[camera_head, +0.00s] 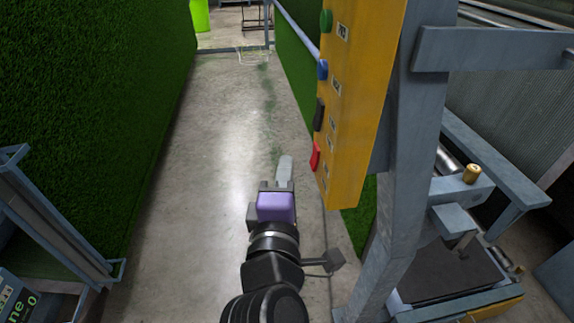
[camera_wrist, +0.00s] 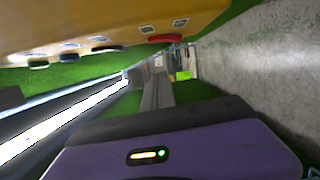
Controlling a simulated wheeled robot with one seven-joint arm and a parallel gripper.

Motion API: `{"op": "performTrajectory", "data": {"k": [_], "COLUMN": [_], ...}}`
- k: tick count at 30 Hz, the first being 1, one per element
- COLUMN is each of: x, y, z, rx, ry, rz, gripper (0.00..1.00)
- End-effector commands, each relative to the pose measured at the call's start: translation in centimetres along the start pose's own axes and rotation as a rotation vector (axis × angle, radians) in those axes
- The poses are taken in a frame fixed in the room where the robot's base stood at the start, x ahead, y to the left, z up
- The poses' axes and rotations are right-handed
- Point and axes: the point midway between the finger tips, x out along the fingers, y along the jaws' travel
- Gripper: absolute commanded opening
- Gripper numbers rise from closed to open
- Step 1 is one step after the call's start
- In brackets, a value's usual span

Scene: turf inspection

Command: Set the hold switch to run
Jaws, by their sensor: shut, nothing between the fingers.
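A yellow control box (camera_head: 352,110) hangs on a grey post in the head view. Its left face carries a green button (camera_head: 326,20), a blue button (camera_head: 322,69), a black control (camera_head: 319,114) and a red control (camera_head: 315,156), each with a small label. The labels are too small to read, so I cannot tell which one is the hold switch or how it is set. My gripper (camera_head: 285,170) is shut and empty, left of the red control and apart from the box. In the wrist view the red control (camera_wrist: 165,38) and black control (camera_wrist: 110,48) show above my gripper (camera_wrist: 158,92).
A green turf wall (camera_head: 110,90) stands on the left. The concrete floor (camera_head: 215,120) between it and the box is clear. The grey post (camera_head: 408,150) and a machine frame (camera_head: 490,165) stand on the right. A blue-grey frame (camera_head: 50,225) stands at lower left.

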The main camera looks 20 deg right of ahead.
Motion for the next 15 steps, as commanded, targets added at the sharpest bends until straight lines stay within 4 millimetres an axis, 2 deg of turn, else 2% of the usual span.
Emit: {"op": "performTrajectory", "data": {"k": [9, 15], "x": [-5.4, -7.3], "y": [0.1, 0.2], "z": [-0.1, -0.1], "rx": [0.002, 0.000], "ry": [0.005, 0.004], "rz": [0.001, 0.000], "gripper": [0.00, 0.00]}}
